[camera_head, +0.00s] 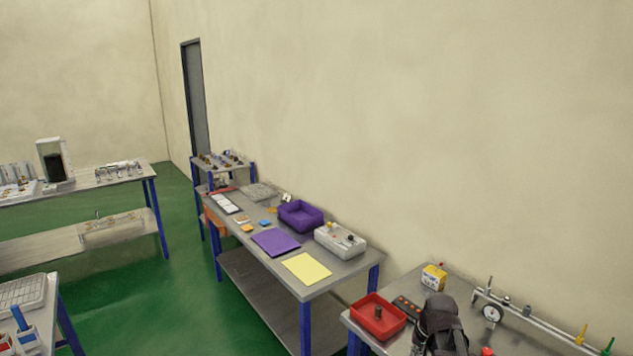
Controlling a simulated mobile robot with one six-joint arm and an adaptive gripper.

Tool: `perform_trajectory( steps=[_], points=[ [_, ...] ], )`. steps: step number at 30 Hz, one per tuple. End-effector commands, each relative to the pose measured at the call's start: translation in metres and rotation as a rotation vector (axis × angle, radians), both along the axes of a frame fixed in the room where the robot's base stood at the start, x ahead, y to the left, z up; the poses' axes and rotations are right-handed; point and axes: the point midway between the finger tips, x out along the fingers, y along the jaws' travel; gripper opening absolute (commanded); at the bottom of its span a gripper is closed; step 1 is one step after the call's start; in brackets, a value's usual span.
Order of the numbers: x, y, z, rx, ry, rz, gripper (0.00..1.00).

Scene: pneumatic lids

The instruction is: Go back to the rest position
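What looks like my gripper (438,325) is a dark grey shape at the bottom edge, over the near table at the lower right. Its fingers are not clearly visible, so I cannot tell whether it is open, shut or holding anything. It appears just right of a red bin (378,318) that has a small dark cylindrical part (378,311) in it. A yellow and white box (434,277) stands behind it.
The near table (462,285) also carries a pipe with a round gauge (492,312) and a panel with red buttons (406,306). A middle table (338,277) holds a purple bin (300,216), a pale bin (340,240) and flat mats. Green floor (180,300) is open on the left.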

Motion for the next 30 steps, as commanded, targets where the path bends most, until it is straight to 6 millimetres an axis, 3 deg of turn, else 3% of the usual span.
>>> perform_trajectory(
  steps=[1,6,12,18,30],
  points=[
    [-0.014,0.016,-0.008,-0.018,0.017,0.041,0.0],
    [-0.046,0.054,-0.02,-0.083,0.074,0.172,0.0],
    [-0.076,0.081,-0.029,-0.142,0.123,0.283,0.0],
    [-0.086,0.09,-0.031,-0.167,0.144,0.326,0.0],
    [-0.086,0.09,-0.031,-0.168,0.145,0.327,0.0]
  ],
)
